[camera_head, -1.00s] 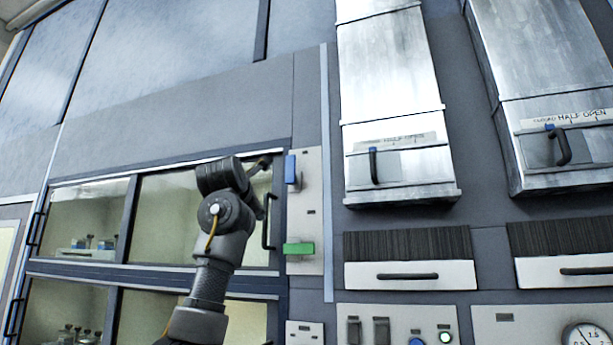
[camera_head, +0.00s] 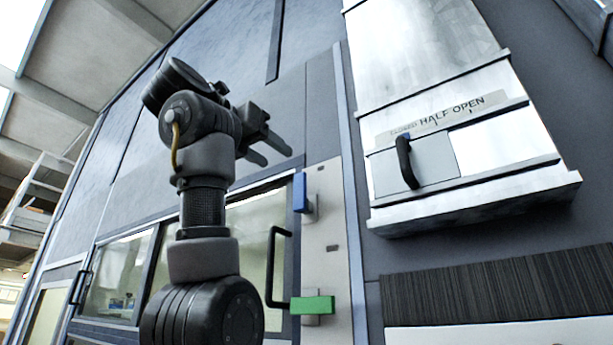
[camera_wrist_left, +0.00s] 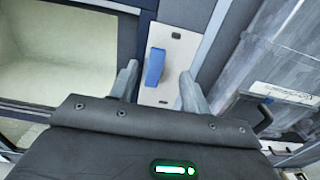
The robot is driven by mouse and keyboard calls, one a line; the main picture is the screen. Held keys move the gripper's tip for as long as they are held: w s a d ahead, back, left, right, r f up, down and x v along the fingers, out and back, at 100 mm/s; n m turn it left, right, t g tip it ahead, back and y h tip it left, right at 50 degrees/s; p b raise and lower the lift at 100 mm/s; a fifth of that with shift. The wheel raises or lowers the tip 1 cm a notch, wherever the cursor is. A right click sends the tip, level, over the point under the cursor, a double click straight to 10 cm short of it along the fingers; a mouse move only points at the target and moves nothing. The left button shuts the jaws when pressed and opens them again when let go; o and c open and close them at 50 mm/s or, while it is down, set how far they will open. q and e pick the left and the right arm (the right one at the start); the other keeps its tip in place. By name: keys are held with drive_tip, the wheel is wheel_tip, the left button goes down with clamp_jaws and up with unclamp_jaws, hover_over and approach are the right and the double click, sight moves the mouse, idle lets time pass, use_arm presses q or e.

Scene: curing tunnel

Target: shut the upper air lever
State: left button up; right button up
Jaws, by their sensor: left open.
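The upper lever is a blue handle (camera_head: 300,192) standing upright on a pale plate (camera_head: 328,240). A green lever (camera_head: 312,305) lies level below it on the same plate. My left gripper (camera_head: 272,152) is open and empty, up and left of the blue lever in the head view. In the left wrist view the blue lever (camera_wrist_left: 155,66) shows between the two open fingers, beyond their tips. I cannot tell the exact distance, and no contact shows. My right gripper is in neither view.
A cabinet door with a black bar handle (camera_head: 276,268) is just left of the plate. To the right, a metal chute (camera_head: 470,150) labelled "HALF OPEN" juts out with a black handle (camera_head: 406,161). A dark ribbed strip (camera_head: 480,292) runs below it.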

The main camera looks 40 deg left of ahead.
sight(300, 174)
use_arm(q)
drive_tip(key=w+p, duration=0.2)
drive_tip(key=w, duration=0.1)
drive_tip(key=w+p, duration=0.2)
drive_tip(key=w+a+p, duration=0.1)
drive_tip(key=w+p, duration=0.1)
drive_tip(key=w, duration=0.1)
drive_tip(key=shift+w+a+r, duration=0.1)
drive_tip(key=shift+w+r, duration=0.05)
drive_tip(key=shift+w, duration=0.15)
drive_tip(key=shift+w+p, duration=0.5)
drive_tip(key=shift+w, duration=0.1)
drive_tip(key=shift+w+a+f, duration=0.1)
drive_tip(key=shift+w+f, duration=0.1)
drive_tip(key=shift+w, duration=0.1)
clamp_jaws()
